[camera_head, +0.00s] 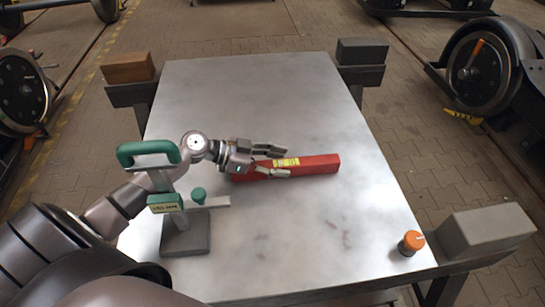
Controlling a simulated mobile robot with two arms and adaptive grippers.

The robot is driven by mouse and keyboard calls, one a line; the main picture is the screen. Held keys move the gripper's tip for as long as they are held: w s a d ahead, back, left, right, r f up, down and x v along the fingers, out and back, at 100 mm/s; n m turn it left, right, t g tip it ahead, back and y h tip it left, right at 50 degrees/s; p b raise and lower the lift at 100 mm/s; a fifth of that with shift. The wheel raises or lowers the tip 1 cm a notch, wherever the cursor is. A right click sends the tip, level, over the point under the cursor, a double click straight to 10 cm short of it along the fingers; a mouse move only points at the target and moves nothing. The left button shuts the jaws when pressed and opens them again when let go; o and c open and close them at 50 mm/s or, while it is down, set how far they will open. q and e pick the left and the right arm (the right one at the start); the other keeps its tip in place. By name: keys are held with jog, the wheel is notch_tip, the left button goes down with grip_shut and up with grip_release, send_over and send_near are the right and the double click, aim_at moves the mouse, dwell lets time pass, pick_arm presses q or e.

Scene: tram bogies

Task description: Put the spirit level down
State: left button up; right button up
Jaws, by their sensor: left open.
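The spirit level is a long red bar (318,164) with a yellow patch near its middle. It lies on the grey metal table top (240,90), right of centre. My left gripper (279,161) is at the bar's left half, with its fingers spread apart around it. One finger shows beyond the bar and the other on its near side. The gripper partly hides the bar's left part. I cannot tell whether the fingers touch it. My right gripper is not in view.
A stand with a green handle (148,149) and grey base (185,238) stands at the table's left, close to my left arm. An orange-topped knob (412,241) is near the right front corner. Blocks sit at the corners, including a brown one (127,67). The table's far half is clear.

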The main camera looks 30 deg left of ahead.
pick_arm(q)
jog(key=shift+r, duration=0.3)
jog(key=shift+r+p, duration=0.35)
jog(key=shift+p, duration=0.35)
jog(key=b+v, duration=0.1)
jog(key=v, duration=0.4)
jog(key=b+v, duration=0.1)
jog(key=v, duration=0.4)
jog(key=shift+s+a+f, duration=0.1)
jog(key=shift+s+a, duration=0.2)
jog(key=shift+a, duration=0.05)
jog(key=shift+s+a+r, duration=0.3)
jog(key=shift+a, duration=0.1)
